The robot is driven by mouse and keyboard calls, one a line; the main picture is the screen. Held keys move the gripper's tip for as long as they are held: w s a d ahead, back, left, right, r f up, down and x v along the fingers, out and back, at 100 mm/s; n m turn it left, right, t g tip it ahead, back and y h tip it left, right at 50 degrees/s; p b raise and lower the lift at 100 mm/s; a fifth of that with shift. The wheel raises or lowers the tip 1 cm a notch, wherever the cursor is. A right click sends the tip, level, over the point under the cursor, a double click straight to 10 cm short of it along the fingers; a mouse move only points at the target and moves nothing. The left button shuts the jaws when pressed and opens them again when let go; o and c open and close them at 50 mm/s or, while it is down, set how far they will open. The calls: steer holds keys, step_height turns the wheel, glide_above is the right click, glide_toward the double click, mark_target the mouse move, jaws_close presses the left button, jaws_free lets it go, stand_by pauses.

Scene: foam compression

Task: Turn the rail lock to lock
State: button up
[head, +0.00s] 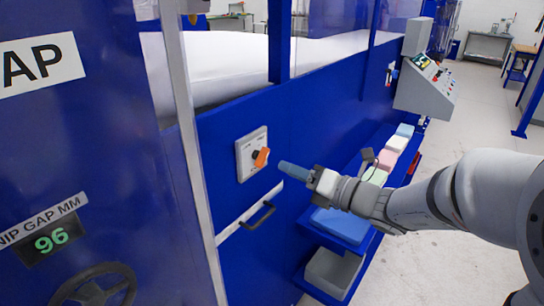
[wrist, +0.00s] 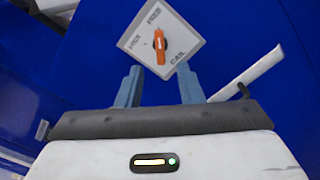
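The rail lock is an orange knob (head: 261,157) on a light grey square plate (head: 243,156) fixed to the blue machine panel.
A dark handle (head: 258,216) is on the panel below the lock plate. A sloped control box (head: 426,90) juts out farther along the machine. A blue shelf with coloured foam blocks (head: 386,160) and a grey bin (head: 332,271) lies beneath my arm. Open floor is at right.

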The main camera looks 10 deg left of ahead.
mark_target(265, 159)
steer(key=p+x, duration=0.1)
steer(key=x, duration=0.6)
steer(key=shift+w+a+p, duration=0.15)
steer(key=shift+a+p, duration=0.15)
steer(key=shift+p, duration=0.1)
steer(key=shift+c, duration=0.5)
